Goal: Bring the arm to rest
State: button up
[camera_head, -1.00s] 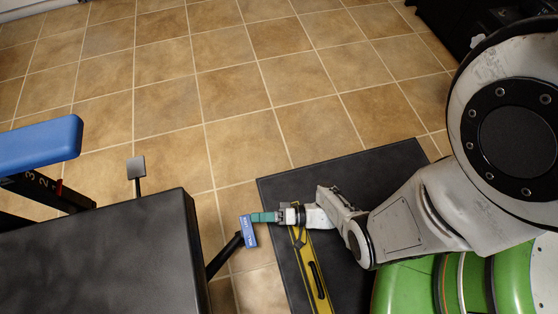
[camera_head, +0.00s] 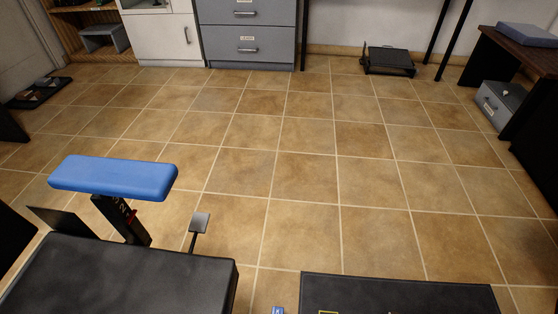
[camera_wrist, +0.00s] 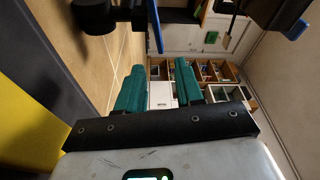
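My gripper (camera_wrist: 159,88) shows in the wrist view, with two teal fingers standing apart and nothing between them. It is open and empty. My arm and gripper are not in the head view now, so the arm's pose cannot be seen there. In the wrist view the floor lies to the left, and shelves (camera_wrist: 215,72) and a pale wall lie beyond the fingers.
A black padded bench (camera_head: 120,280) with a blue pad (camera_head: 113,174) stands at lower left. A dark mat (camera_head: 400,292) lies at the bottom right. A grey drawer cabinet (camera_head: 247,32) stands at the back. The tiled floor (camera_head: 310,170) between is clear.

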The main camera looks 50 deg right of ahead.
jog(key=s+r+n+g+y+p, duration=0.4)
jog(key=n+g, duration=0.5)
jog(key=g, duration=0.7)
jog(key=w+d+r+n+h+p, duration=0.1)
jog(key=w+d+r+h, duration=0.1)
jog(key=r+h, duration=0.6)
jog(key=w+d+r+h+p, duration=0.1)
jog(key=w+r+h, duration=0.2)
jog(key=r, duration=0.9)
notch_tip(320, 180, up, 39)
jog(key=p, duration=3.7)
jog(key=shift+s+d+p, duration=0.15)
jog(key=shift+s+p, duration=0.05)
jog(key=shift+p, duration=0.1)
